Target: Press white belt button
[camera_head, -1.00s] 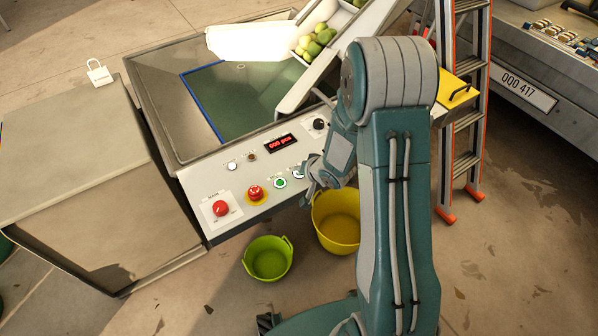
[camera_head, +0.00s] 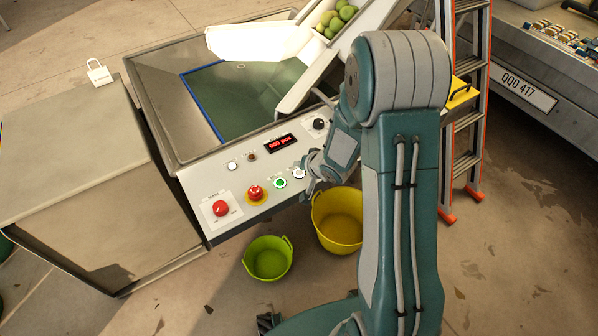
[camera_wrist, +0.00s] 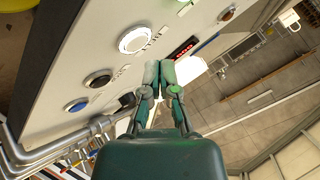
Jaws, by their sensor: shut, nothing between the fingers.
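A round white button (camera_head: 299,171) sits on the grey control panel (camera_head: 232,190), right of a green button (camera_head: 281,183). In the wrist view a white button (camera_wrist: 134,39) with a pale ring shows just beyond and left of the fingertips. My gripper (camera_wrist: 160,70) is shut and empty. Its fingertips appear apart from that button, though the exact gap is hard to judge. In the head view my gripper (camera_head: 306,186) is at the panel's right front, close to the white button, and partly hidden by my arm. Another small white button (camera_head: 232,166) is farther left. Labels are too small to read.
The panel also carries a red mushroom button (camera_head: 255,192), a red knob (camera_head: 221,208), a black knob (camera_head: 318,124) and a red display (camera_head: 280,143). Yellow (camera_head: 338,232) and green (camera_head: 268,265) buckets stand below. A ladder (camera_head: 468,130) is at right.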

